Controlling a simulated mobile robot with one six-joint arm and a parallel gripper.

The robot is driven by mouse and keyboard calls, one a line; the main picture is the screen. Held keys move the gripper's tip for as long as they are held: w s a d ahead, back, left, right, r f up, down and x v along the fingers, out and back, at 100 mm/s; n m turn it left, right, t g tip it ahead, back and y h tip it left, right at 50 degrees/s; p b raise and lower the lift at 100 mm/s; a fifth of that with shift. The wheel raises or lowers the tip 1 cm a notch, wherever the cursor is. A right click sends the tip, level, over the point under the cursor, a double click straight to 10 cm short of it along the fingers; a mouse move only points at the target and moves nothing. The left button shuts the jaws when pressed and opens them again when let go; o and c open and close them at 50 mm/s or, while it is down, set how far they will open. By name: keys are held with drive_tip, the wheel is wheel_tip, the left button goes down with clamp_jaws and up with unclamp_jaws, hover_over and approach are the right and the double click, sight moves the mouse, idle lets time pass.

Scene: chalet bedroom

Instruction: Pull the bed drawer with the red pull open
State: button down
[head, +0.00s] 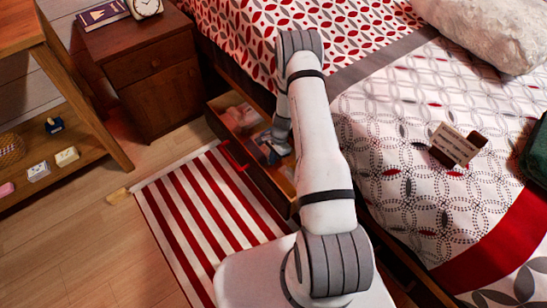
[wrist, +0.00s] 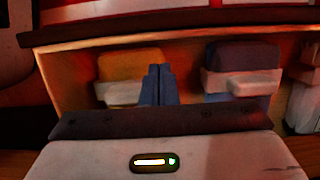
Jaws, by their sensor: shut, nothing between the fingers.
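The bed drawer (head: 262,183) stands out from under the bed in the head view, open, with its inside showing. Its red pull (head: 236,155) is on the outer face, over the striped rug. My gripper (head: 268,150) is above or in the open drawer, on the inner side of the front panel, apart from the red pull. In the wrist view my gripper's fingers (wrist: 158,85) are shut and empty, with the drawer's wooden wall (wrist: 65,75) around its contents. The red pull is not seen in the wrist view.
A pinkish item (head: 240,117) lies in the drawer; an orange item (wrist: 128,65) and a blue item (wrist: 240,58) show in the wrist view. A nightstand (head: 150,75) stands beyond the drawer. A striped rug (head: 195,215) covers the floor left of it. The bed (head: 400,130) is at right.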

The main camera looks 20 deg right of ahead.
drive_tip(key=b+x, duration=0.2)
drive_tip(key=x, duration=0.4)
drive_tip(key=shift+a+f, duration=0.1)
drive_tip(key=shift+f, duration=0.2)
